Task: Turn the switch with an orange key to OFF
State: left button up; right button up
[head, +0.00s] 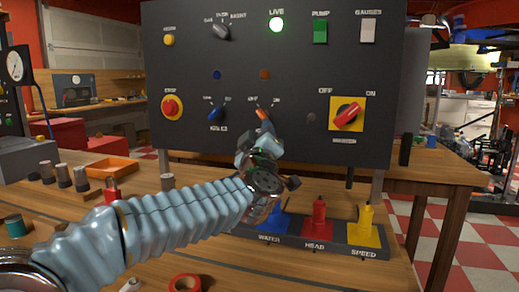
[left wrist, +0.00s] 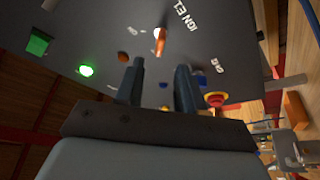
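The switch with the orange key (head: 262,114) is on the dark panel's lower middle, below the labels OFF and ON. Its visible part leans up and to the left, toward the OFF side; my gripper hides what is below it. My left gripper (head: 258,138) is just below the key in the head view. In the left wrist view, the left gripper (left wrist: 160,72) has its two fingers apart with nothing between them. The orange key (left wrist: 160,41) shows beyond the fingertips, roughly in line with the gap. I cannot tell whether a finger touches it. My right gripper is not in view.
Near the key are a blue selector (head: 217,114), a red stop button (head: 172,107) and a red rotary switch (head: 347,116) on a yellow plate. The green LIVE lamp (head: 276,25) glows. Blue, red and yellow (head: 367,226) levers stand below the panel.

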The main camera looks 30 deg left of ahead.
pick_arm(q)
jog(key=v, duration=0.5)
jog(key=shift+s, duration=0.15)
